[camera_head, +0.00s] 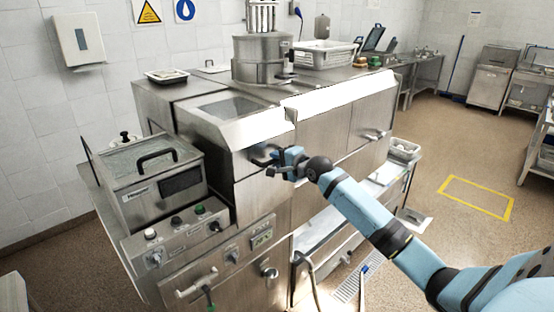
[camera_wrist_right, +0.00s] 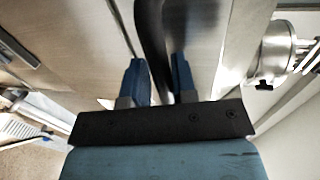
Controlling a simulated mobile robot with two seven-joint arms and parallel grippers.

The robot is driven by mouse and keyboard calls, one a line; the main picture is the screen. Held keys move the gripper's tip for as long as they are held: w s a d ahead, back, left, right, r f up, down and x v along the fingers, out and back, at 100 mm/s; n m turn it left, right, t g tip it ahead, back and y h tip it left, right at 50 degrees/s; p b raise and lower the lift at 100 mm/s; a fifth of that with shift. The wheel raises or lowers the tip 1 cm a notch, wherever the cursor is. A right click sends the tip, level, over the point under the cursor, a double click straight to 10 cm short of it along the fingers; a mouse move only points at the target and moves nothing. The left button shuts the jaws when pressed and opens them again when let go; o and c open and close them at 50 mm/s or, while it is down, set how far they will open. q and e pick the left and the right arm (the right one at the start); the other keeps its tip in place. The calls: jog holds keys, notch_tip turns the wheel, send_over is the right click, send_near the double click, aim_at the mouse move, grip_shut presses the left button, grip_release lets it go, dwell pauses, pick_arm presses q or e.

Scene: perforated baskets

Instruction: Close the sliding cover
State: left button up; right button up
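A steel cabinet front panel (camera_head: 262,190), which looks like the sliding cover, carries a dark curved handle (camera_head: 262,157) below the sloped counter edge. The dark handle (camera_wrist_right: 151,35) also shows in the right wrist view, running down between two blue fingers. My right gripper (camera_head: 282,160) reaches this handle from the right. Its fingers (camera_wrist_right: 159,75) lie close on both sides of the handle and appear shut on it. The gripper hides part of the handle, and the cover's edges are hard to make out. My left gripper is not in view.
A lidded steel fryer-like unit (camera_head: 150,178) stands left of the panel, above knobs (camera_head: 176,221). A steel pot (camera_head: 262,58) and a perforated basket (camera_head: 322,54) stand on the counter. Another cabinet handle (camera_head: 374,134) is to the right. The floor at right (camera_head: 470,160) is open.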

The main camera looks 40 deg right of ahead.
jog(key=shift+o, duration=1.1)
jog(key=shift+s, duration=0.1)
jog(key=shift+s+r, duration=0.1)
jog(key=shift+r, duration=0.05)
jog(key=shift+s, duration=0.1)
jog(key=b+v, duration=0.2)
jog(key=v, duration=1.1)
jog(key=shift+s+d, duration=0.2)
jog(key=shift+s, duration=0.1)
